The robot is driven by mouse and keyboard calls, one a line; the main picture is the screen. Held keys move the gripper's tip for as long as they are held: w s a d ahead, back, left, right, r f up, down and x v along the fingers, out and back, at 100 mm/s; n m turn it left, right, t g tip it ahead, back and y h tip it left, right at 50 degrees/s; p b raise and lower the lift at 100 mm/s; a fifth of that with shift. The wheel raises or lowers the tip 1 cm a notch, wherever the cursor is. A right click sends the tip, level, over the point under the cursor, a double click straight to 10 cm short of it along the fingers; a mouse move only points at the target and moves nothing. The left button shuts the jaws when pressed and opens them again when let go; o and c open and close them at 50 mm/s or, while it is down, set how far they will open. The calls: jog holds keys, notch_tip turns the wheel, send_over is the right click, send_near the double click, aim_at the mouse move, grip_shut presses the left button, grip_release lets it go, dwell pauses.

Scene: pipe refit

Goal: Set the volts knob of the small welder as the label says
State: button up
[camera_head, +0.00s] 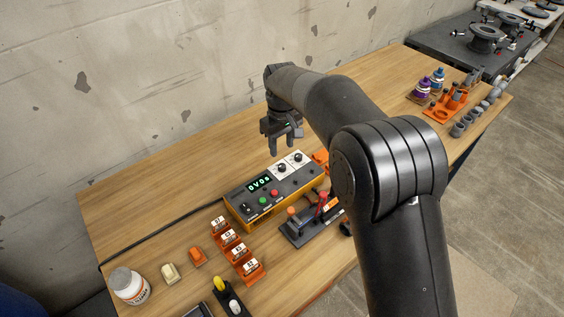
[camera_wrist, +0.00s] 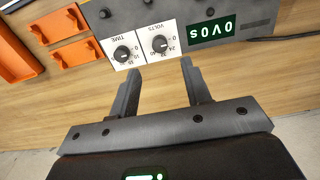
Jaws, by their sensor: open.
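The small welder (camera_head: 272,188) is an orange box with a grey top on the wooden table. Its green display (camera_wrist: 212,29) shows upside down in the wrist view and seems to read 0V0s. The volts knob (camera_wrist: 160,44) is a black dial on a white label with a scale. The time knob (camera_wrist: 123,53) sits beside it on its own white label. My gripper (camera_wrist: 158,80) is open and empty, its fingertips just short of the knobs in the wrist view. In the head view my gripper (camera_head: 281,151) hangs above and behind the welder. No setting label is readable.
Numbered orange blocks (camera_head: 237,250) stand in front of the welder. A dark fixture (camera_head: 308,226) with a red-handled part is at its right. A white jar (camera_head: 129,286) stands at the front left. The table behind the welder is clear up to the concrete wall.

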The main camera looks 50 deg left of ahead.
aim_at(282, 165)
notch_tip(282, 165, down, 8)
dwell(0.5)
grip_shut()
dwell(0.4)
jog(key=m, duration=0.4)
jog(key=shift+m, duration=0.3)
jog(key=m, duration=0.4)
dwell(0.3)
